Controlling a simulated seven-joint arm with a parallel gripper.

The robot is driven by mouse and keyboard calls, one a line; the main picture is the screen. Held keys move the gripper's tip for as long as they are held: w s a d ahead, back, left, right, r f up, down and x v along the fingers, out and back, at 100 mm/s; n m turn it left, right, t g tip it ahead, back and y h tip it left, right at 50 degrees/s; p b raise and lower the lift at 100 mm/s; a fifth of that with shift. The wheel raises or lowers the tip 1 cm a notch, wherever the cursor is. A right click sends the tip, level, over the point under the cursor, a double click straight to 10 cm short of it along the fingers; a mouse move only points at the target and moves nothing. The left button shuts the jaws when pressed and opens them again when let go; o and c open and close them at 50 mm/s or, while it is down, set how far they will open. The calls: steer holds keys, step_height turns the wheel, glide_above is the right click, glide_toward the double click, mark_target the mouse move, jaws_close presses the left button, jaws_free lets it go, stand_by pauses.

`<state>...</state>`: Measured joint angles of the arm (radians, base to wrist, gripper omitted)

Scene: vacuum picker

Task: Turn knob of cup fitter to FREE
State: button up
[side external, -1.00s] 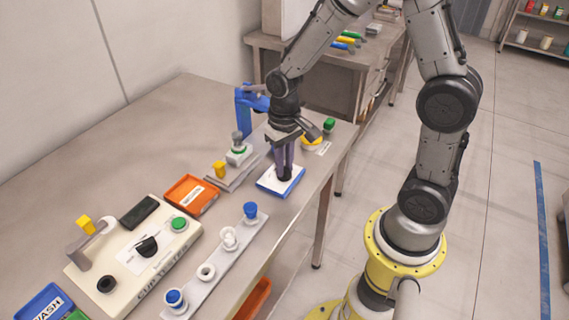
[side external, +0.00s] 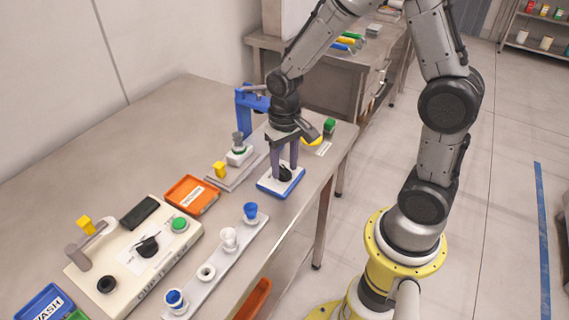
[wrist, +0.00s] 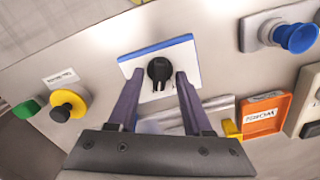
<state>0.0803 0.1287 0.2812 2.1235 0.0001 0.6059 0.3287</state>
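A black knob (side external: 285,174) stands on a small white plate with a blue edge (side external: 264,188), near the table's front. In the wrist view the knob (wrist: 159,69) has a round body and a narrow part toward the bottom of the picture. My gripper (side external: 283,175) is open above the plate, with one purple finger on each side of the knob; the fingers (wrist: 160,75) look apart from it. A second black knob (side external: 148,246) sits on a cream box (side external: 180,256) at left. The lettering on the box's front and the plate's markings are too small to read surely.
A white rail (side external: 216,280) with several cups lies in front of the cream box. An orange tray (side external: 207,202), a grey stand (side external: 225,181) and a blue post (side external: 242,115) are nearby. A yellow-and-black button (wrist: 69,105) and a green piece (wrist: 27,108) lie to the plate's other side.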

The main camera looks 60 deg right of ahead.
mark_target(285, 169)
steer(key=shift+r, duration=0.1)
step_height(285, 169, up, 14)
stand_by(0.5)
steer(key=s+a+r+n+t, duration=0.1)
steer(key=s+n+t, duration=0.1)
steer(key=s, duration=0.5)
steer(key=s+a+r+n+t, duration=0.1)
steer(key=s+r+n+t, duration=0.1)
steer(key=s, duration=0.6)
steer(key=shift+a+n+t, duration=0.25)
steer(key=shift+n+t, duration=0.05)
steer(key=shift+t, duration=0.5)
